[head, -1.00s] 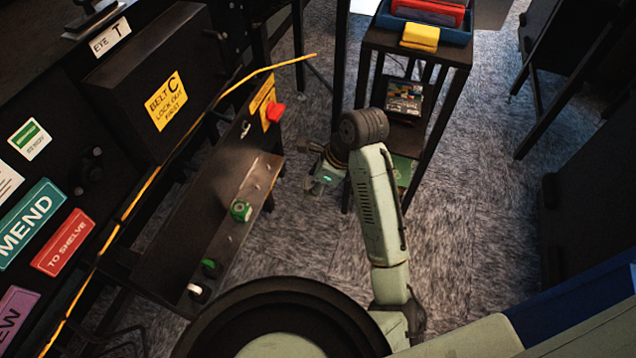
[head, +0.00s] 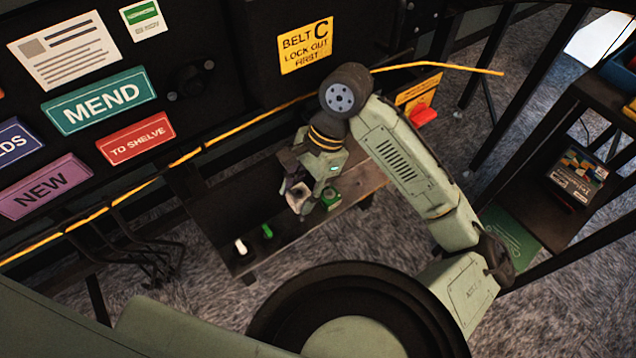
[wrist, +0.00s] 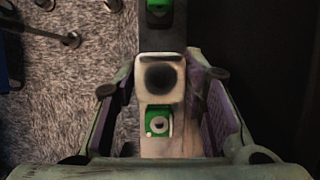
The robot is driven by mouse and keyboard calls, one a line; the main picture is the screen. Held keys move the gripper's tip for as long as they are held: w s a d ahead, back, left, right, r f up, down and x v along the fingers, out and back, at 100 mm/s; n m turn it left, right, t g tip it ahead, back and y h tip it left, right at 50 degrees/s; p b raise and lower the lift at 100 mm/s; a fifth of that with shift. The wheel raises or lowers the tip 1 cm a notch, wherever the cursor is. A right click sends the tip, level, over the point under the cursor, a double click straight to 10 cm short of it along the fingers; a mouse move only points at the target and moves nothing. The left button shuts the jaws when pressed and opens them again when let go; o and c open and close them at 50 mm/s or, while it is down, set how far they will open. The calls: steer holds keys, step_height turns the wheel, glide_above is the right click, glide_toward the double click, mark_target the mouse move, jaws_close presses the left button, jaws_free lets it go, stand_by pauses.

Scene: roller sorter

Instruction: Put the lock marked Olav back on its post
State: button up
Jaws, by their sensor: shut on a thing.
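My gripper (head: 310,198) is shut on a pale, blocky lock (head: 298,198) and holds it over the dark shelf (head: 222,212) below the belt box. In the wrist view the pale lock (wrist: 160,78) shows a dark round face between my fingers (wrist: 160,92). No name on it can be read. A green block with a pale ring (head: 330,198) sits on the shelf just right of the held lock; it also shows in the wrist view (wrist: 158,122). Further left along the shelf stand a green piece (head: 267,231) and a white piece (head: 240,246). I cannot tell which post is the lock's.
A red switch (head: 424,116) sits on a yellow plate at the shelf's right end. A yellow cable (head: 285,104) runs above the shelf. The belt C box (head: 290,75) and signs stand behind. A dark rack (head: 545,190) stands at right.

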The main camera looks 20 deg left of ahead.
steer(key=shift+f+b, duration=2.2)
steer(key=shift+b, duration=0.3)
steer(key=shift+f, duration=0.25)
steer(key=shift+f+b, duration=0.6)
steer(key=shift+f, duration=0.55)
steer(key=shift+f, duration=0.35)
steer(key=o, duration=1.3)
steer(key=shift+w+r, duration=0.1)
